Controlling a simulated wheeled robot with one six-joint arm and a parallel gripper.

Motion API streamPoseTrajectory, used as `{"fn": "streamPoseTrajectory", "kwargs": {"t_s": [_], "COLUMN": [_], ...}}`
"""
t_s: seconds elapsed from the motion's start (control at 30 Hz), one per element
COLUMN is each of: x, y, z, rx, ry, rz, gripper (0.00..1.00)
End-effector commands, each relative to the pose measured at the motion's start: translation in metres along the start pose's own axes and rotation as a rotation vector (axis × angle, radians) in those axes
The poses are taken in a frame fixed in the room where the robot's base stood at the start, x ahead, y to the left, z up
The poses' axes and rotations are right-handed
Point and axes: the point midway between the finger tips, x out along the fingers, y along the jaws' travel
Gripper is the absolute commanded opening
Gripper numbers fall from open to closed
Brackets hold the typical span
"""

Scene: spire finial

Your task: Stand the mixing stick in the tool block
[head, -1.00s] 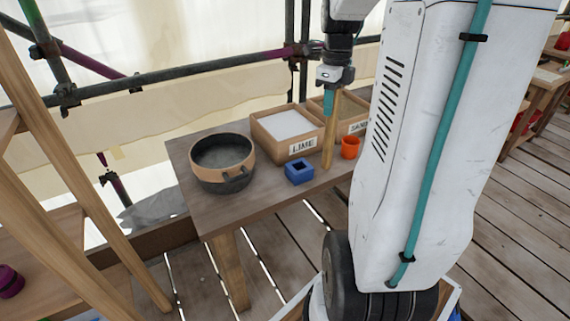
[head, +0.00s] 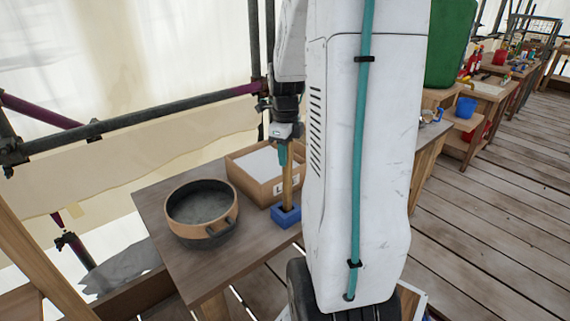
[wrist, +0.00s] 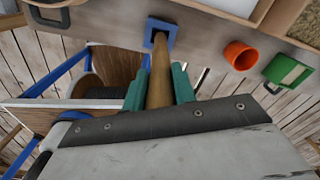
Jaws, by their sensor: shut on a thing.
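The mixing stick (head: 288,188) is a long wooden rod, held nearly upright. My gripper (head: 283,155) is shut on its upper part. The tool block (head: 287,221) is a small blue block with a square hole, on the table's front right part. The stick's lower end meets the top of the block, at the hole; how deep it sits I cannot tell. In the wrist view the stick (wrist: 160,75) runs between my gripper's teal fingers (wrist: 159,88) to the blue block (wrist: 149,30), and its tip covers most of the hole.
A round pot (head: 201,215) stands left of the block on the wooden table (head: 165,255). The wrist view shows an orange cup (wrist: 240,55) and a green object (wrist: 288,72) to the right.

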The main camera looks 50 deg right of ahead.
Motion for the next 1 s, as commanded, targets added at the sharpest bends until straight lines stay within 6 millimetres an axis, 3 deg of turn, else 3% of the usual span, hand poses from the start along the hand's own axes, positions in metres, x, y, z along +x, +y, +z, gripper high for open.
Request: {"fn": "streamPoseTrajectory", "kwargs": {"t_s": [0.2, 0.53, 0.57, 0.6, 0.63, 1.0], "x": [0.028, 0.031, 0.031, 0.031, 0.031, 0.025], "y": [0.001, 0.002, 0.002, 0.002, 0.002, 0.001], "z": [0.001, 0.001, 0.001, 0.001, 0.001, 0.001], "rx": [-0.002, -0.003, -0.003, -0.003, -0.003, -0.003], "ry": [0.002, 0.001, 0.001, 0.001, 0.001, 0.000], "rz": [0.003, 0.002, 0.001, 0.001, 0.001, -0.001], "gripper": [0.00, 0.00, 0.32, 0.43, 0.48, 0.48]}}
